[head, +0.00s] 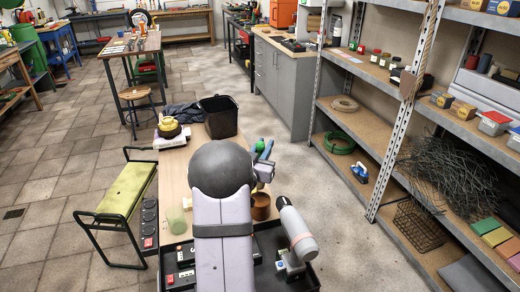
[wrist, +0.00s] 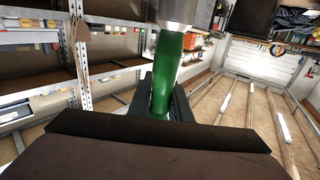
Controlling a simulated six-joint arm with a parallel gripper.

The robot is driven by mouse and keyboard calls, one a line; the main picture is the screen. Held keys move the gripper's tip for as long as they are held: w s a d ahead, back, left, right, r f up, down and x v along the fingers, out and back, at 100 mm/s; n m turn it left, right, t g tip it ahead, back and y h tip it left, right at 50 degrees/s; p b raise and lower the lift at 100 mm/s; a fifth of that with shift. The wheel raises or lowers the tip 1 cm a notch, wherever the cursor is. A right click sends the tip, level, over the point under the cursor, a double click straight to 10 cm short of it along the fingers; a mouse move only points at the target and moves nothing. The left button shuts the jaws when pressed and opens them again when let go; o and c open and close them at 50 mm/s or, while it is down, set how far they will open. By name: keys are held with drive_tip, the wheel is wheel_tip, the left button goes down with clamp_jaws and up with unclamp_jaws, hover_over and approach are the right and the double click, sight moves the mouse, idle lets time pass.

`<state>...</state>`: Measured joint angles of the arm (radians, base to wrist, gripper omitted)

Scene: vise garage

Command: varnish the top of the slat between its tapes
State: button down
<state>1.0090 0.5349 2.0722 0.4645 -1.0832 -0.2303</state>
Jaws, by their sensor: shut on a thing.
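My gripper (wrist: 164,100) is shut on the green handle of a brush (wrist: 167,70). In the wrist view the handle stands between the dark fingers, and its metal collar is at the top edge; the bristles are out of view. In the head view a small green end of the brush (head: 260,146) shows just beyond my arm. An orange-brown pot (head: 261,208) stands on the bench to the right of my arm; its contents cannot be made out. I cannot make out the slat or its tapes in either view; my arm hides much of the bench.
The wooden bench (head: 175,178) carries a black bucket (head: 218,118) at its far end, dark cloth (head: 183,113) and a pale green cup (head: 176,220) at left. A green-topped stool (head: 124,190) stands left. Metal shelves (head: 400,95) stand right, across open floor.

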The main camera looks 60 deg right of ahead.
drive_tip(key=shift+f, duration=0.1)
drive_tip(key=shift+f+b, duration=2.1)
drive_tip(key=shift+f, duration=0.8)
drive_tip(key=shift+a+f+b, duration=0.1)
drive_tip(key=shift+f+b, duration=0.6)
drive_tip(key=shift+f, duration=0.1)
idle(0.7)
drive_tip(key=shift+r+p, duration=2.45)
drive_tip(key=shift+r, duration=1.3)
